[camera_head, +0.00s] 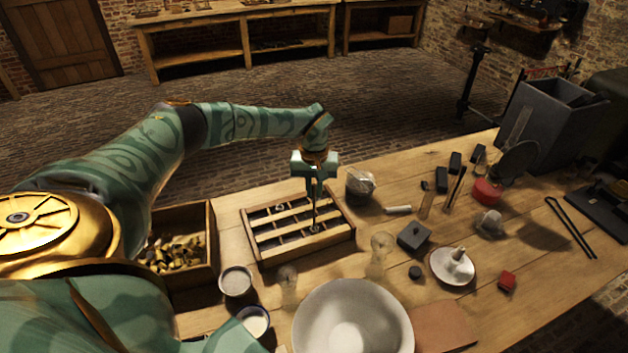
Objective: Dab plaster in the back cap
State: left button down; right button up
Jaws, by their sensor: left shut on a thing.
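My left gripper (314,172) is shut on a thin upright tool (315,205). It is above the front right part of a slatted wooden rack (262,256). The tool's lower tip is at or just above a small grey round piece (314,229) in the rack; I cannot tell whether they touch. Other small dark or grey pieces lie between the slats, too small to tell which is the back cap. A small cup of white stuff (255,321), perhaps plaster, stands at the front, partly hidden by my arm. My right gripper is not in view.
A crate of corks (212,250) stands left of the rack. A grey cup (236,281), glass vessels (288,283) (381,248) and a large white bowl (352,318) stand in front. A cloudy jar (360,185) is close right. Small tools and blocks crowd the right side.

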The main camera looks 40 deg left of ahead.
pick_arm(q)
jog(key=shift+r+p, duration=2.95)
jog(key=shift+r, duration=0.55)
jog(key=shift+f, duration=0.1)
